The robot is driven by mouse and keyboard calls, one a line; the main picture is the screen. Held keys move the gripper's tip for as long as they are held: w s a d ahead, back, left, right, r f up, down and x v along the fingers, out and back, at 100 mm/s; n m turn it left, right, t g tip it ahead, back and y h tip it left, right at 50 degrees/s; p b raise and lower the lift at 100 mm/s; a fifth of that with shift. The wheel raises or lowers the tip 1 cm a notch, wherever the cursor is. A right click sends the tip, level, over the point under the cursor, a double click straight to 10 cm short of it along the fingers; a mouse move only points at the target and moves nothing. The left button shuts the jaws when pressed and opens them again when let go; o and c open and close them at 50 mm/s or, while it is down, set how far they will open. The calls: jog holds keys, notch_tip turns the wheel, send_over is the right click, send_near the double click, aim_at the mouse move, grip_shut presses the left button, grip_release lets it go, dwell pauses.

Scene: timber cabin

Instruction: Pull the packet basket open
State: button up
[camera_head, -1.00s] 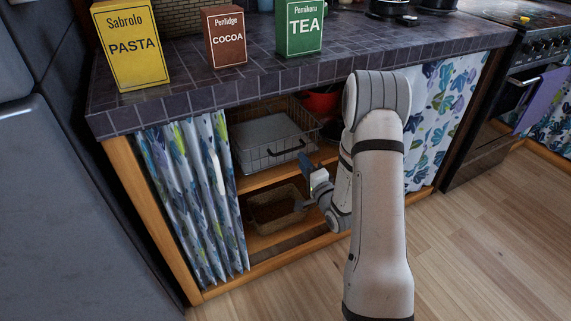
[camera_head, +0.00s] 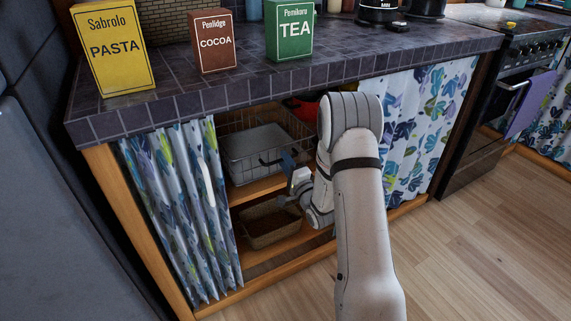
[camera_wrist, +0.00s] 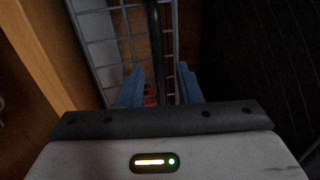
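The wire basket (camera_head: 238,131) sits on the upper shelf of the open cupboard bay. A flat grey packet (camera_head: 254,147) lies in it, and a dark handle (camera_head: 267,163) is on its front. My gripper (camera_head: 283,159) is at the handle's right end, partly hidden by my arm. In the wrist view, the blue fingers of my gripper (camera_wrist: 160,86) are apart. The dark handle bar (camera_wrist: 153,40) runs between and beyond them, with the wire grid (camera_wrist: 98,42) behind it. I cannot tell whether either finger touches the bar.
A brown basket (camera_head: 262,239) stands on the lower shelf, just below my gripper. Patterned curtains (camera_head: 190,210) hang left and right of the opening. The tiled counter (camera_head: 215,92) overhangs it and bears pasta, cocoa and tea boxes. The wooden floor (camera_head: 460,240) at right is clear.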

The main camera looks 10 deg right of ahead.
grip_shut()
jog(key=shift+s+d, duration=0.1)
dwell(0.5)
